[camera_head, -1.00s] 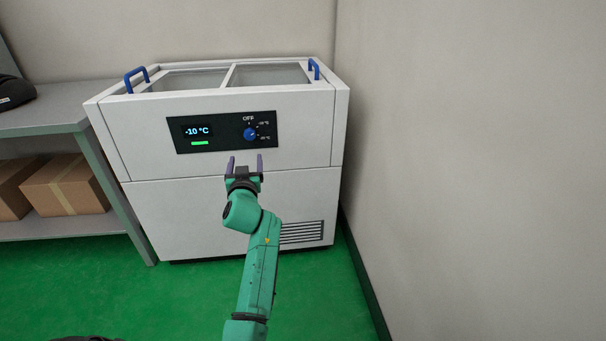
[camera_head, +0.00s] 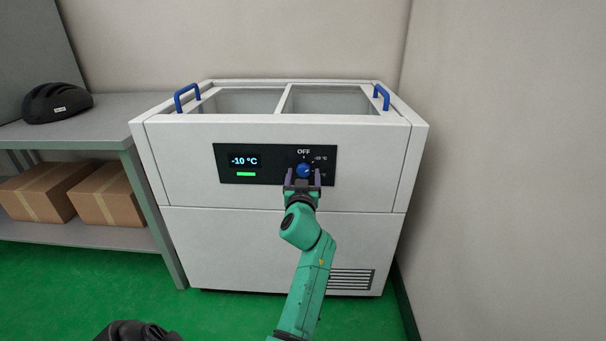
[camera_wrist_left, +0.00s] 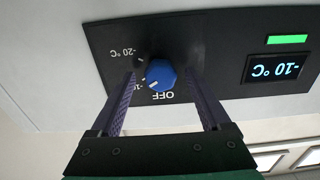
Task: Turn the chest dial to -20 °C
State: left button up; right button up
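The blue chest dial (camera_head: 303,169) sits on the black control panel (camera_head: 265,178) on the front of the white chest freezer (camera_head: 180,235). The display (camera_head: 245,160) reads -10 °C, with a green bar under it. In the left wrist view the dial (camera_wrist_left: 160,74) has a white mark turned toward the -10 °C label; OFF and -20 °C are also printed around it. My left gripper (camera_head: 303,176) is open, with one finger on each side of the dial. Gaps show between fingers and dial, though depth is hard to judge. My right gripper is not in view.
The freezer has two blue handles (camera_head: 186,98) and glass lids on top. A grey shelf (camera_head: 70,137) at left holds a black helmet (camera_head: 57,102) and cardboard boxes (camera_head: 108,193). A wall (camera_head: 500,200) stands close at right. Green floor lies in front.

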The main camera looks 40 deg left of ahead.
pick_arm(q)
grip_shut()
jog(key=shift+m, duration=0.3)
jog(key=m, duration=0.3)
jog(key=m+p, duration=0.1)
jog(key=m, duration=0.6)
jog(key=shift+a+p, duration=0.1)
jog(key=shift+p, duration=0.25)
jog(key=shift+m, duration=0.6)
jog(key=shift+s, duration=0.1)
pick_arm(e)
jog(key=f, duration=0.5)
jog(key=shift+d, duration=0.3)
